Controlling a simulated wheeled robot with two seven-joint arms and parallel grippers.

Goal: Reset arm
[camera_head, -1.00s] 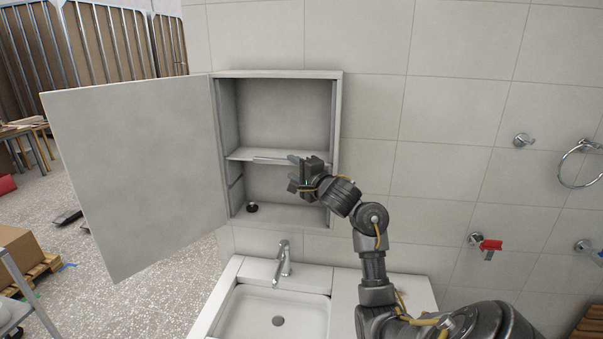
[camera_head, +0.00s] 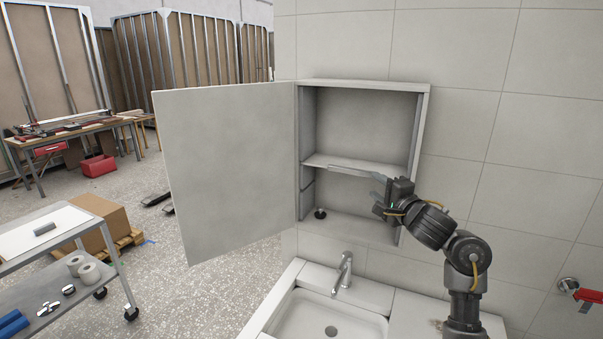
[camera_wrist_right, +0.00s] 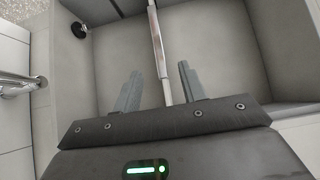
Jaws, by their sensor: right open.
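My right gripper (camera_head: 380,192) is at the right side of the open wall cabinet's front, near its shelf. It also shows in the right wrist view (camera_wrist_right: 160,85), with its two fingers apart and nothing between them. The shelf's front edge (camera_wrist_right: 156,40) runs up and down in that view, beyond the gap between the fingers. The cabinet (camera_head: 365,88) has its door (camera_head: 225,165) swung open to the left. My left gripper is not in view.
A small black round item (camera_head: 320,213) sits on the cabinet floor at the left. Below are a white sink (camera_head: 320,312) and tap (camera_head: 344,268). A cart (camera_head: 60,275) with paper rolls stands at the left. A red-handled valve (camera_head: 586,295) is on the right wall.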

